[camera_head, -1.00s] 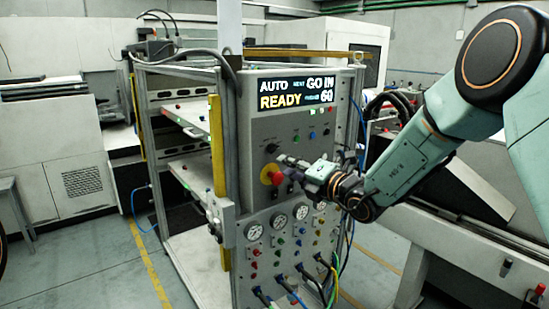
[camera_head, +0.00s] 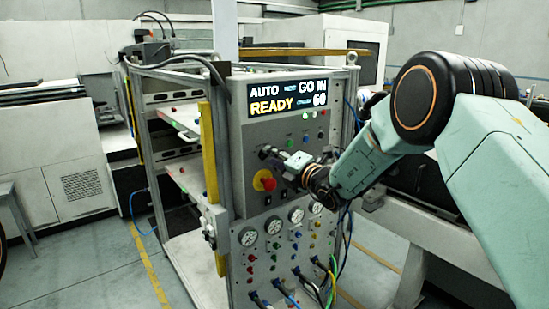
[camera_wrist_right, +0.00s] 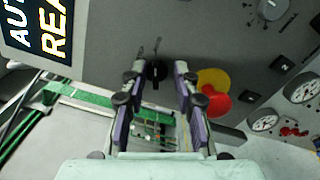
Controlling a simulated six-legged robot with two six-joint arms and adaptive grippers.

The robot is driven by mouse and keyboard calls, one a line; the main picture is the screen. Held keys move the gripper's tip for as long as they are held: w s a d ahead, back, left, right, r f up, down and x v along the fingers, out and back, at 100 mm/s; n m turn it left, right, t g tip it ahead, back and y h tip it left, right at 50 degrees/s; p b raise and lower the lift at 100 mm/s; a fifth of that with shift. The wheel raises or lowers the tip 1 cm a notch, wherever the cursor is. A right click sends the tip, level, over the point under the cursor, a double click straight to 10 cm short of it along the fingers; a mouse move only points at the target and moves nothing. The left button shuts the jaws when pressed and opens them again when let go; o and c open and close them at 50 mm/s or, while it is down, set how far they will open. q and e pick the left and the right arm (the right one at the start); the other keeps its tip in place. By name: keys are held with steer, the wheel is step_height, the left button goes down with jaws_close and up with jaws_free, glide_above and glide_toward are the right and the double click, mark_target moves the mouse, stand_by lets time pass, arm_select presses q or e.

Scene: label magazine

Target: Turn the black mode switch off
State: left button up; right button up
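The black mode switch (camera_wrist_right: 155,73) is a small dark knob on the grey control panel (camera_head: 240,135). In the right wrist view it shows between the fingertips of my right gripper (camera_wrist_right: 159,70), which are apart with a gap on each side of it. In the head view the right gripper (camera_head: 270,153) is at the panel below the display, and its fingers largely hide the switch. Which way the switch points is hard to tell. My left gripper is not in view.
A red emergency knob on a yellow base (camera_head: 264,181) sits just below the right gripper; its red cap (camera_wrist_right: 215,104) is close to one finger in the wrist view. The display (camera_head: 288,97) reads AUTO and READY. Gauges (camera_head: 274,223) and cables are lower down.

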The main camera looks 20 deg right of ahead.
steer(key=shift+w+a, duration=0.15)
steer(key=shift+a, duration=0.4)
steer(key=shift+s+a+r, duration=0.2)
steer(key=shift+s+r, duration=0.05)
steer(key=shift+s, duration=0.05)
steer(key=shift+c, duration=1.4)
steer(key=shift+s+d, duration=0.1)
steer(key=shift+d, duration=0.05)
steer(key=shift+c, duration=0.6)
steer(key=shift+w+d+f, duration=0.15)
steer(key=shift+w+d, duration=0.05)
steer(key=shift+d, duration=0.1)
jaws_close()
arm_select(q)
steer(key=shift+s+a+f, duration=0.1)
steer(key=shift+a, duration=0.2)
arm_select(e)
steer(key=shift+a, duration=0.1)
steer(key=shift+a, duration=0.1)
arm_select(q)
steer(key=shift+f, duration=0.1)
